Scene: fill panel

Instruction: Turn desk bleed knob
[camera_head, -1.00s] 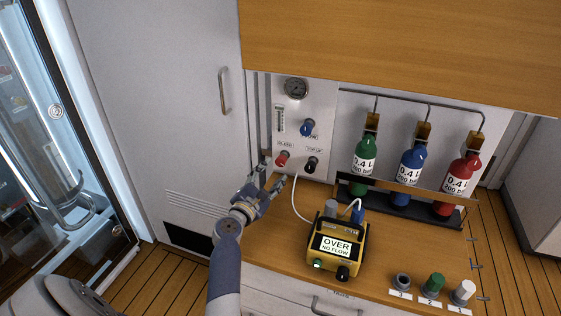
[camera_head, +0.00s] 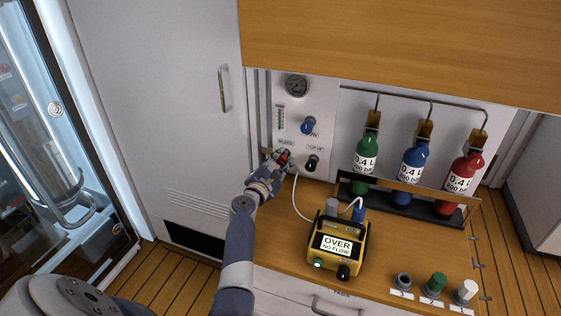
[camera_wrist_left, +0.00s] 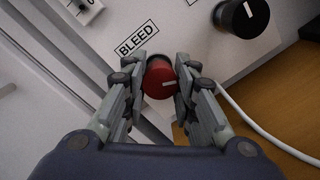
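The red bleed knob (camera_wrist_left: 160,80) sits on the white panel (camera_head: 322,108) just below the BLEED label (camera_wrist_left: 136,38). In the head view the fingers partly cover the knob (camera_head: 284,155). My right gripper is not in view.
The black top-up knob (camera_head: 312,163) is right of the bleed knob, and a blue knob (camera_head: 308,126) is above. A white cable (camera_head: 297,203) runs to the yellow meter (camera_head: 338,248) on the desk. Green, blue and red bottles (camera_head: 412,165) stand at right.

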